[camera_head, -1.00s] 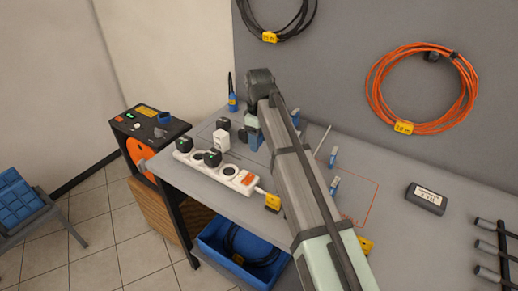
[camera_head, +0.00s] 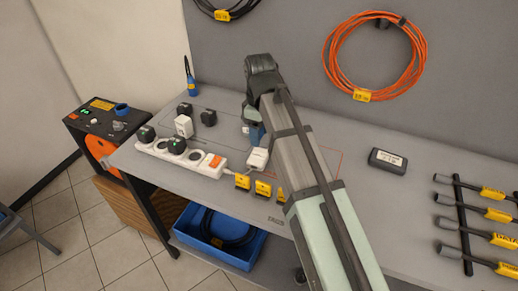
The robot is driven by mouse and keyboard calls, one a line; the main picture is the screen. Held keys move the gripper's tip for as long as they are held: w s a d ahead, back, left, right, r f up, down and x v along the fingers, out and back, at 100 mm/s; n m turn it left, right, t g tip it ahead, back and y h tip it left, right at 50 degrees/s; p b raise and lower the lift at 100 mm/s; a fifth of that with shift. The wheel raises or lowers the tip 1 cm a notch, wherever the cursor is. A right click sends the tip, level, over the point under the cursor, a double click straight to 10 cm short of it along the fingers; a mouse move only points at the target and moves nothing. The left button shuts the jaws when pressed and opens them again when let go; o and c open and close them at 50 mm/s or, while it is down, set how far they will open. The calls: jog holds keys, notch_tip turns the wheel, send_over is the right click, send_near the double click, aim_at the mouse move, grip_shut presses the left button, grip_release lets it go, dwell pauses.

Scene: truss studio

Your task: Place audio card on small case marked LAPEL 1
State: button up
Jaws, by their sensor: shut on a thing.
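My gripper (camera_head: 253,131) is over the back middle of the grey table, mostly hidden behind my own arm. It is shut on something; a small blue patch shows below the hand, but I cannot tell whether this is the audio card. I cannot pick out the audio card anywhere else. A small dark case (camera_head: 388,162) with a white label lies on the table to the right of my arm, apart from the gripper. Its label is too small to read, so I cannot tell whether it says LAPEL 1.
A white power strip (camera_head: 207,164) with black plugs lies at the left. A white block (camera_head: 257,160) and yellow tags (camera_head: 242,182) lie by my arm. Cables with yellow tags (camera_head: 490,194) lie on a rack at right. The table (camera_head: 400,205) around the dark case is clear.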

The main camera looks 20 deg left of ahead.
aim_at(259, 156)
jog(key=shift+f, duration=3.35)
jog(key=o, duration=1)
jog(key=shift+f, duration=0.1)
jog(key=shift+o, duration=0.2)
notch_tip(259, 156, up, 12)
jog(key=shift+r, duration=0.15)
